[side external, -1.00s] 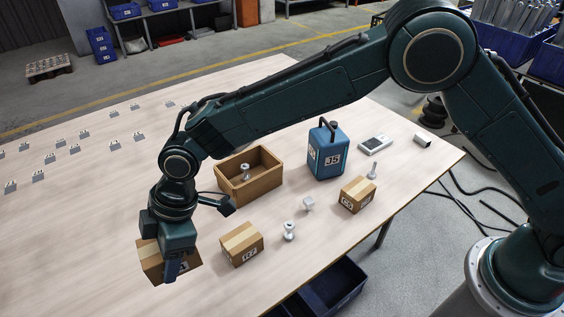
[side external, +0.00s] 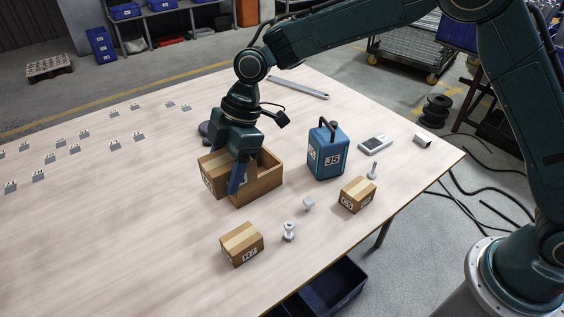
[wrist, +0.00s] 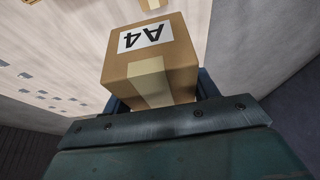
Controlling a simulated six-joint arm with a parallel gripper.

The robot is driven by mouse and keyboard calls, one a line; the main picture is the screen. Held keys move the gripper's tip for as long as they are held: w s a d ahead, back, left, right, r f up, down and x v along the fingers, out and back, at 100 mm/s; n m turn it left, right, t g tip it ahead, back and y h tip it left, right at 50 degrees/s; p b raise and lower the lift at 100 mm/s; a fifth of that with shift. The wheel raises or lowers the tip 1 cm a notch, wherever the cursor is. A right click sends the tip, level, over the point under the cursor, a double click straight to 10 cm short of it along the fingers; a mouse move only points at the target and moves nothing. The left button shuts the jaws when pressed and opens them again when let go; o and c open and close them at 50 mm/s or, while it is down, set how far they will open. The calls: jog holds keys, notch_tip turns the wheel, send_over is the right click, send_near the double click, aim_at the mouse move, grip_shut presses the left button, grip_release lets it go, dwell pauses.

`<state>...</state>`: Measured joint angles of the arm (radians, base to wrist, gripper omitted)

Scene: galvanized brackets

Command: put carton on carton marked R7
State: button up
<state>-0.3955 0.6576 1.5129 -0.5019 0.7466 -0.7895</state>
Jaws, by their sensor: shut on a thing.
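My gripper (side external: 230,178) is shut on a brown carton (side external: 208,174) with a pale tape strip. In the wrist view the held carton (wrist: 150,65) shows a white label reading A4. In the side view they overlap the left part of an open wooden box; their height above it is hard to tell. The carton marked R7 (side external: 240,240) stands on the table nearer the camera, below and apart from the held carton in the picture. Its taped top is bare.
The wooden box (side external: 265,190) is partly hidden by my gripper. A blue can marked J5 (side external: 328,160), another carton (side external: 357,192), a spool-shaped metal part (side external: 289,231) and a small pale block (side external: 308,203) stand to the right. The table left of the R7 carton is clear.

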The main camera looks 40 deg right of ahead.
send_over(233, 242)
jog(key=d, duration=0.2)
jog(key=f, duration=1.5)
jog(key=shift+a+f, duration=0.25)
jog(key=shift+f, duration=0.1)
jog(key=shift+f, duration=2.15)
jog(key=shift+f, duration=0.15)
jog(key=o, duration=1.1)
jog(key=v, duration=1.2)
jog(key=shift+d, duration=0.1)
jog(key=shift+r, duration=0.25)
